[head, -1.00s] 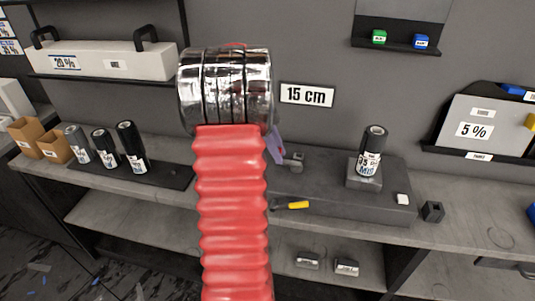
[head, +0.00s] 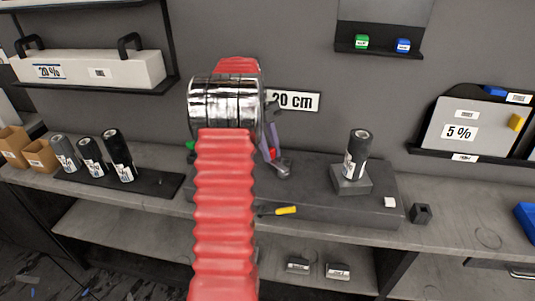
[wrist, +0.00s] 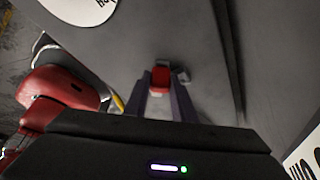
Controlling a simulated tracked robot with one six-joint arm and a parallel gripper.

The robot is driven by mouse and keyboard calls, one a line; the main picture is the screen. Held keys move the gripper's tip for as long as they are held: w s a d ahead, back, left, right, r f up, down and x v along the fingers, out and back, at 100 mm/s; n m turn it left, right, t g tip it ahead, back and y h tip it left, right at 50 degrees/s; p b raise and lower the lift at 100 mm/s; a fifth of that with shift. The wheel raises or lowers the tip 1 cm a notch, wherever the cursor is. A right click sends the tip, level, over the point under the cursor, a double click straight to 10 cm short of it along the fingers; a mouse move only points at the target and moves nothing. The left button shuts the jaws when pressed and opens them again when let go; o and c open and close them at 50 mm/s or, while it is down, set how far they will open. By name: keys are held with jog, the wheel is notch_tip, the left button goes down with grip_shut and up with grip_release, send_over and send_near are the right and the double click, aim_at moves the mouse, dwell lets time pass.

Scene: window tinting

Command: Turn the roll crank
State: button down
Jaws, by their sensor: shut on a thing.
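The roll crank shows as a red grip (wrist: 160,76) with a grey crank arm (head: 283,170) at its end, on the dark raised bench block. My gripper (head: 271,150), with purple-grey fingers, reaches down behind my red arm and is shut on the red grip. The wrist view shows the grip between the two fingertips. My arm hides the rest of the crank and the part of the block to its left. A sign on the wall reads 20 cm (head: 296,102).
A dark film roll (head: 357,152) stands on a small block to the right. A yellow-handled tool (head: 285,210) lies at the block's front edge. Several rolls (head: 118,155) stand on a black mat at left. A 5 % box (head: 462,127) sits on the right wall shelf.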

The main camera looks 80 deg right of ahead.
jog(key=shift+s+d+m+y, duration=0.1)
jog(key=shift+s+m+y, duration=0.1)
jog(key=shift+m+y, duration=0.15)
jog(key=c, duration=1.5)
grip_release()
jog(key=shift+r, duration=0.1)
jog(key=shift+v, duration=3.6)
jog(key=shift+c, duration=0.3)
